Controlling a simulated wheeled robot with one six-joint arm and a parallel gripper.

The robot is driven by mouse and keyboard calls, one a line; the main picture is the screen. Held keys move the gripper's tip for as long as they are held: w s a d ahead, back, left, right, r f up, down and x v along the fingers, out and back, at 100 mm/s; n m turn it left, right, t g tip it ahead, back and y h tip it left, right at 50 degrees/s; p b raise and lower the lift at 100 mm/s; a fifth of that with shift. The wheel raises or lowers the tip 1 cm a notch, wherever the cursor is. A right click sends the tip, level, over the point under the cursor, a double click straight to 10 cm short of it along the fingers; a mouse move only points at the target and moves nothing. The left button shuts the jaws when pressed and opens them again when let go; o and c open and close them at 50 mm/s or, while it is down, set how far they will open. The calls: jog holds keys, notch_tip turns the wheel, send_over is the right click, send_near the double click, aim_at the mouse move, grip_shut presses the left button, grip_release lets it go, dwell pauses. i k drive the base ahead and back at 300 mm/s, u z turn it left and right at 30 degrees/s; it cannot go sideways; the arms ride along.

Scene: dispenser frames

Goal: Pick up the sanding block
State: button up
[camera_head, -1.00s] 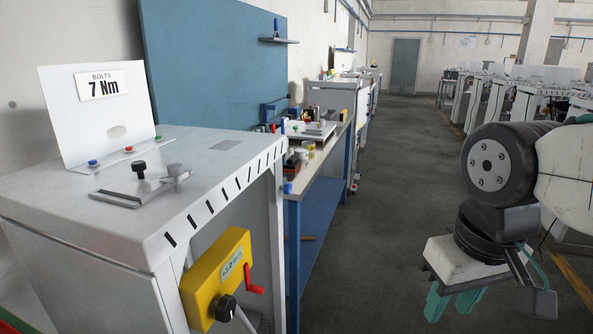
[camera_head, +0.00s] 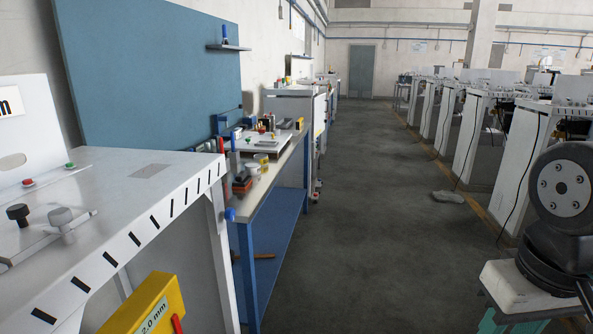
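I cannot pick out the sanding block for certain. A small dark and red block (camera_head: 242,183) lies near the front edge of the blue-legged workbench (camera_head: 250,207), beyond the near white machine; it is too small to identify.
The white machine (camera_head: 130,190) with a yellow box (camera_head: 147,308) fills the near left. The bench top is crowded with small items, including a white tub (camera_head: 252,169). A grey lump (camera_head: 448,197) lies on the floor.

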aim_at(242, 180)
jog(key=z, duration=0.5)
jog(key=i, duration=2.7)
jog(key=u, duration=1.35)
jog(key=i, duration=0.7)
jog(key=u, duration=0.6)
